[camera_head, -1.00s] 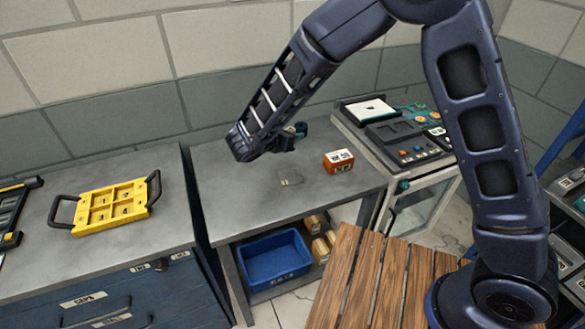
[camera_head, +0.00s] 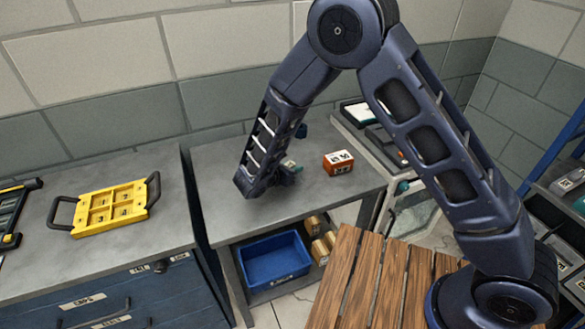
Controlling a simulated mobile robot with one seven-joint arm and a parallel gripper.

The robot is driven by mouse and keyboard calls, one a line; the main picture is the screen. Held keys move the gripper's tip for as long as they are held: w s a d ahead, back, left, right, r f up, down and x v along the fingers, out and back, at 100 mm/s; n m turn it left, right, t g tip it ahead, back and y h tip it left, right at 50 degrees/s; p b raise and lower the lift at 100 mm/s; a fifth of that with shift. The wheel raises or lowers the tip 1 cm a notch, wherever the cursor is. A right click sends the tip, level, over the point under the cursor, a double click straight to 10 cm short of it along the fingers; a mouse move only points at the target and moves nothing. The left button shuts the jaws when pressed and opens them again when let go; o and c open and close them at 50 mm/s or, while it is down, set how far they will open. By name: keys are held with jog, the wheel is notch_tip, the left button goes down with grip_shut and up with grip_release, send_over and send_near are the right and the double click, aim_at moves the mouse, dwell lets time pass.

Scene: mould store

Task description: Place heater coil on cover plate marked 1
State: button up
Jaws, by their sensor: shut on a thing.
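My gripper (camera_head: 292,173) is low over the middle grey bench, at the end of the arm, left of the orange box. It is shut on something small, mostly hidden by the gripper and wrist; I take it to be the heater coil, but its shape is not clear. A small flat patch on the bench, seen earlier under this spot, is now hidden behind the gripper. It may be the cover plate marked 1; no number can be read. I cannot tell whether the held thing touches the bench.
An orange box (camera_head: 339,166) with white labels stands close right of my gripper. A dark blue object (camera_head: 301,131) is behind the arm. A yellow tray (camera_head: 111,206) with black handles lies on the left bench. A blue bin (camera_head: 273,262) is on the shelf below. The front bench top is clear.

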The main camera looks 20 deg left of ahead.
jog(key=shift+f, duration=0.15)
jog(key=o, duration=1)
jog(key=shift+o, duration=0.2)
jog(key=shift+s+a+r, duration=0.1)
jog(key=shift+s+r, duration=0.1)
jog(key=shift+r, duration=0.05)
jog(key=v, duration=1.1)
jog(key=shift+s+r, duration=0.1)
jog(key=shift+s, duration=0.15)
